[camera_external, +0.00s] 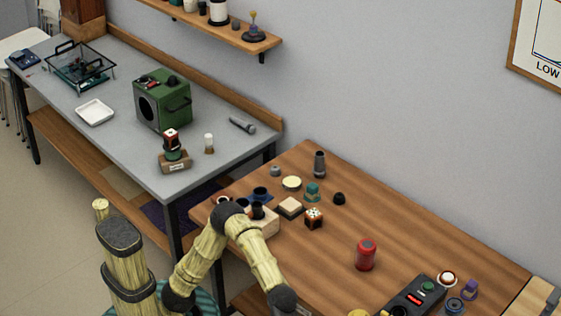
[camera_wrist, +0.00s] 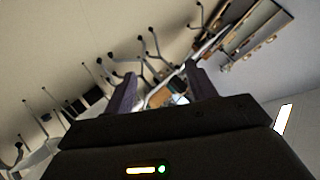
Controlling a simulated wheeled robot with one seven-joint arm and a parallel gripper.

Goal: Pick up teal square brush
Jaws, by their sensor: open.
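A small teal object (camera_external: 313,192) with a rounded top stands on the wooden table in the external view. It looks like the teal square brush, but it is too small to make out bristles. It stands among several small items, apart from my gripper. In the wrist view my gripper (camera_wrist: 160,75) has its two dark fingers spread, with nothing held between them. In the external view my arm bends down to the bottom edge and my gripper is out of frame. I cannot make out the brush in the wrist view.
A red canister (camera_external: 366,254) stands farther right. A grey bench (camera_external: 125,140) adjoins at left.

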